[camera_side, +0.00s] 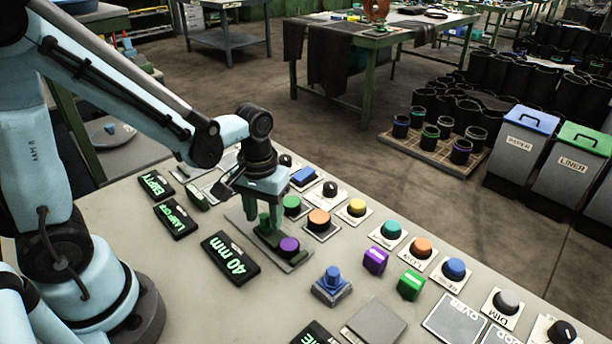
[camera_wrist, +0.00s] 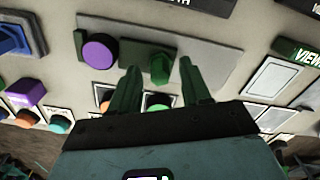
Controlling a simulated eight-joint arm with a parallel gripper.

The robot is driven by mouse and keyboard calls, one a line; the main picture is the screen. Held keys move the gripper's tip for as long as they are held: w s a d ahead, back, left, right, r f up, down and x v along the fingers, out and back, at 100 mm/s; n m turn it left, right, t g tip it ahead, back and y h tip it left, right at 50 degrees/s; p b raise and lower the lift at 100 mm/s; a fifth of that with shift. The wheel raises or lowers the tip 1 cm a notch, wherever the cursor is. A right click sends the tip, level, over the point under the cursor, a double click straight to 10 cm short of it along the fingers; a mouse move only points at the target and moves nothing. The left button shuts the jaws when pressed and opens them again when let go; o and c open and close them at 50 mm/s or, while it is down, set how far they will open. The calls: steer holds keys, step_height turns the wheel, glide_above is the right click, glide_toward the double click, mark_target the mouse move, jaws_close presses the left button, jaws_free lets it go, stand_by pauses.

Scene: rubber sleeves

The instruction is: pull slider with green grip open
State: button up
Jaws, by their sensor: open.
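The slider's green grip (camera_wrist: 160,68) stands up from a dark green track on a grey plate (camera_wrist: 215,62). A purple round knob (camera_wrist: 99,53) sits at one end of this plate. In the side view the plate (camera_side: 296,263) lies under my gripper (camera_side: 262,218), and the purple knob (camera_side: 289,246) is clear of the fingers. My gripper (camera_wrist: 159,80) is open and points down. In the wrist view its two green fingers appear on either side of the grip, with gaps. I cannot tell how far down the grip they reach. In the side view the fingers largely hide the grip.
A black "40 mm" sign (camera_side: 230,259) lies left of the plate. Orange (camera_side: 318,218) and green (camera_side: 291,203) buttons stand close behind it. A blue joystick-like control (camera_side: 332,282) and a purple block (camera_side: 375,261) are to the right. Bare panel shows between these controls.

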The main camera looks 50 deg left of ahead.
steer(key=shift+f, duration=0.45)
steer(key=shift+c, duration=0.4)
jaws_close()
